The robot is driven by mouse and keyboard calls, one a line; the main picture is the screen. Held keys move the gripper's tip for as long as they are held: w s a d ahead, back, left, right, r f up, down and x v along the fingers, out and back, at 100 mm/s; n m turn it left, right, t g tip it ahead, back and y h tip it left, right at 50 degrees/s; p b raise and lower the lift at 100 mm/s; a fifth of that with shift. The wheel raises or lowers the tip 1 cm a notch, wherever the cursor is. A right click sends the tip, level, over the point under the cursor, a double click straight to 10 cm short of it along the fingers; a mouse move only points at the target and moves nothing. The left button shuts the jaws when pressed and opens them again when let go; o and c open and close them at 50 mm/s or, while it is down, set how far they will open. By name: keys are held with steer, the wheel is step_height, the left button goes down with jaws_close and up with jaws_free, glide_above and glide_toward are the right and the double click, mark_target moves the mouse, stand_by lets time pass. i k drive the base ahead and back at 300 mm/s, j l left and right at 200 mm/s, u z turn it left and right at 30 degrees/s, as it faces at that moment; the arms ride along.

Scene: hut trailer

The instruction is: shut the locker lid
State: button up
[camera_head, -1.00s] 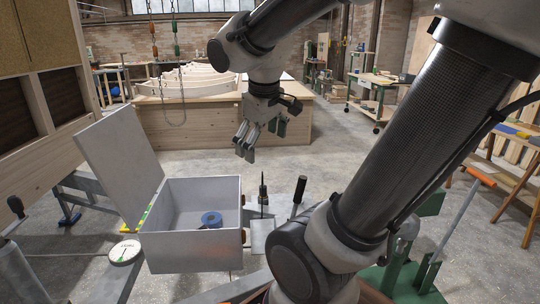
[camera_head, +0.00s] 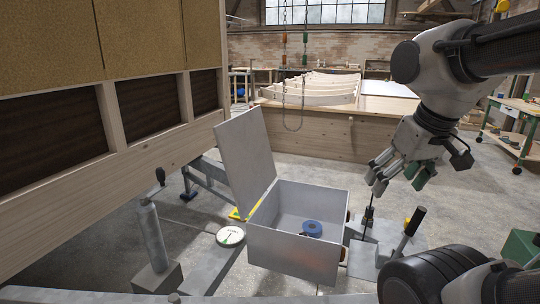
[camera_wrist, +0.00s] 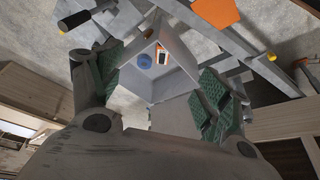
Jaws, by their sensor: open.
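The grey metal locker (camera_head: 293,253) stands open on the trailer frame. Its lid (camera_head: 245,160) is raised, leaning back to the left from the hinged edge. Inside lies a blue roll (camera_head: 312,228); the wrist view shows the blue roll (camera_wrist: 145,61) beside an orange and white item (camera_wrist: 162,55). My gripper (camera_head: 377,182) is above and to the right of the locker, apart from the lid. In the wrist view my gripper (camera_wrist: 160,85) shows its green-padded fingers spread wide with nothing between them.
A round white dial (camera_head: 230,236) lies left of the locker. A crank-handled post (camera_head: 153,235) and the wooden hut wall (camera_head: 100,185) stand farther left. A black-handled lever (camera_head: 410,230) rises to the right. A wooden bench (camera_head: 325,130) stands behind.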

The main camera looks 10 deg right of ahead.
mark_target(244, 145)
steer(key=k+l+z, duration=0.1)
steer(key=k+z, duration=0.15)
steer(key=k, duration=0.4)
steer(key=j+z, duration=0.2)
steer(key=z, duration=0.25)
steer(key=j+z, duration=0.15)
steer(key=z, duration=0.3)
steer(key=j+z, duration=0.15)
steer(key=z, duration=0.3)
steer(key=k+j, duration=0.25)
steer(key=j, duration=0.25)
steer(key=k+j, duration=0.2)
steer(key=j, duration=0.35)
steer(key=k+j, duration=0.25)
steer(key=j, duration=0.25)
steer(key=k+j, duration=0.2)
steer(key=j, duration=0.35)
steer(key=k+j, duration=0.25)
steer(key=j, duration=0.25)
steer(key=k+j, duration=0.2)
steer(key=j, duration=0.35)
steer(key=k+j, duration=0.25)
steer(key=j, duration=0.25)
steer(key=k+j, duration=0.2)
steer(key=j, duration=0.35)
steer(key=i+l+u, duration=0.25)
steer(key=i+l, duration=0.2)
steer(key=i+l+u, duration=0.2)
steer(key=i+l, duration=0.2)
steer(key=l, duration=0.25)
